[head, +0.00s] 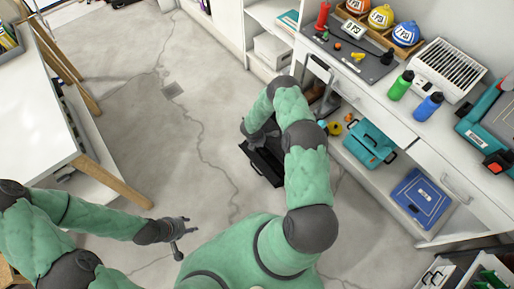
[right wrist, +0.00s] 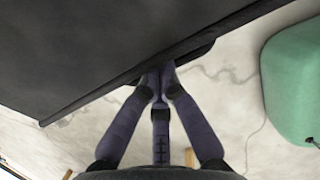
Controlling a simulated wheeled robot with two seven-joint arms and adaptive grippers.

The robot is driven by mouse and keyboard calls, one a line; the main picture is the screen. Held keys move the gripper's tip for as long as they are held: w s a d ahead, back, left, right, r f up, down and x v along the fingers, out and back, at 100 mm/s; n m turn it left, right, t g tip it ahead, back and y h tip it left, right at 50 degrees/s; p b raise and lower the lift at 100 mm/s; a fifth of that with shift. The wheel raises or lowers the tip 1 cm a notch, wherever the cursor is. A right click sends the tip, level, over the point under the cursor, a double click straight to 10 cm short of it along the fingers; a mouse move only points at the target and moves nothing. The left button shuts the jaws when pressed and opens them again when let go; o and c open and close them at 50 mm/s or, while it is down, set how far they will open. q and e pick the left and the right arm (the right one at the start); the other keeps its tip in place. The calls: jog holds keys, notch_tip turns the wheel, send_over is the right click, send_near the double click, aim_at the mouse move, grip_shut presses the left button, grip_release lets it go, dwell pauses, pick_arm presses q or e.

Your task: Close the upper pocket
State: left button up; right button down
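A black, box-like object (head: 263,163) stands on the floor beside the workbench, below my right arm. I cannot make out separate pockets on it. In the right wrist view, a large flat dark panel (right wrist: 100,45) fills the upper left, with a dark strip along its lower edge. My right gripper (right wrist: 160,78) has its fingertips together at that edge. I cannot tell whether anything is pinched between them. My left gripper (head: 183,231) is open and empty over bare floor, away from the black object.
The workbench (head: 345,90) with a teal toolbox (head: 369,145) and blue case (head: 421,198) on its lower shelf runs along the right. A white table (head: 35,115) with wooden legs stands at the left. The concrete floor (head: 150,125) between is clear.

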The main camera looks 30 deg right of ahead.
jog(key=shift+d+r, duration=0.2)
jog(key=shift+d, duration=0.35)
dwell(1.1)
